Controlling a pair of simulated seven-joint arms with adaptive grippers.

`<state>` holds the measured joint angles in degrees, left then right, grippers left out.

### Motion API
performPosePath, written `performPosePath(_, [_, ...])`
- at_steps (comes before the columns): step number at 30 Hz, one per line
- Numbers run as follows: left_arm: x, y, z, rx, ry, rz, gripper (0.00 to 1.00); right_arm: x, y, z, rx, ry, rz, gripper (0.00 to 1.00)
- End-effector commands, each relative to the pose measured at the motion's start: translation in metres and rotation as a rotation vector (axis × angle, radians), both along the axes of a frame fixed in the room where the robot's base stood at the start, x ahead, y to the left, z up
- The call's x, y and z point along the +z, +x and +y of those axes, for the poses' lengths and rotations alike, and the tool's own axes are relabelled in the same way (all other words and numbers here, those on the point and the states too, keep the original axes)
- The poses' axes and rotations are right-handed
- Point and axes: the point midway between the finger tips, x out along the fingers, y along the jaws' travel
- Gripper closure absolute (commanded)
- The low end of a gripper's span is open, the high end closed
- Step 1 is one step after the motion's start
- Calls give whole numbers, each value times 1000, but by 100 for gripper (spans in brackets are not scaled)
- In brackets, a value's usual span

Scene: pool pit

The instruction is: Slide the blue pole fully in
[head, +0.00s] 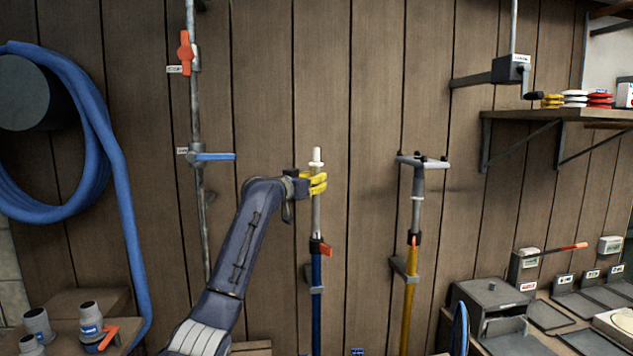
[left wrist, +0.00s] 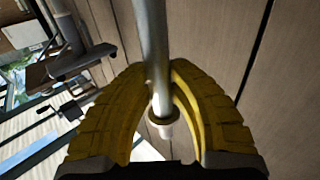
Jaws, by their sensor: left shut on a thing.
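The blue pole (head: 316,305) stands upright against the plank wall in a grey bracket (head: 315,290). A black collar with an orange-red lever (head: 326,250) sits at the top of its blue tube. A thin grey inner tube (head: 316,221) rises well out of the collar and ends in a white tip (head: 317,158). My left gripper (head: 318,183) has its yellow fingers shut on the grey inner tube just below the white tip. The left wrist view also shows the tube (left wrist: 156,45) between the fingers. My right gripper is not in view.
A yellow pole (head: 410,300) with a T-shaped head (head: 423,163) stands to the right. A wall pipe with a blue lever (head: 214,157) and an orange handle (head: 186,52) is at the left. A blue hose (head: 125,200) hangs further left. A shelf (head: 560,116) is at the upper right.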

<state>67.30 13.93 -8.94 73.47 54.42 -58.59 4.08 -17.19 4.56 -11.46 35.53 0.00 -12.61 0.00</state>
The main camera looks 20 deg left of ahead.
Motion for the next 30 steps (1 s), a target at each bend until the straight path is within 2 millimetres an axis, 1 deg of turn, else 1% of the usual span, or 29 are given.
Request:
performPosePath(2, [-16, 1, 1, 1, 2, 7, 100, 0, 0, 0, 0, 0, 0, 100])
performPosePath(9, [-83, 0, 1, 1, 5, 10, 100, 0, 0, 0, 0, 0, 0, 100])
performPosePath(12, [-104, 0, 0, 0, 3, 8, 100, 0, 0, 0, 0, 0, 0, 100])
performPosePath(15, [-117, 0, 0, 0, 3, 5, 100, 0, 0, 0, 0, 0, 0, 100])
performPosePath(19, [-125, 0, 0, 0, 1, 4, 100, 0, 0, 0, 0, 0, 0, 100])
performPosePath(27, [-128, 0, 0, 0, 3, 8, 100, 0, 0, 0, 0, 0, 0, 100])
performPosePath(28, [-128, 0, 0, 0, 3, 9, 80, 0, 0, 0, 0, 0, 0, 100])
performPosePath(30, [-128, 0, 0, 0, 3, 8, 72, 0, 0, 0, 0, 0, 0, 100])
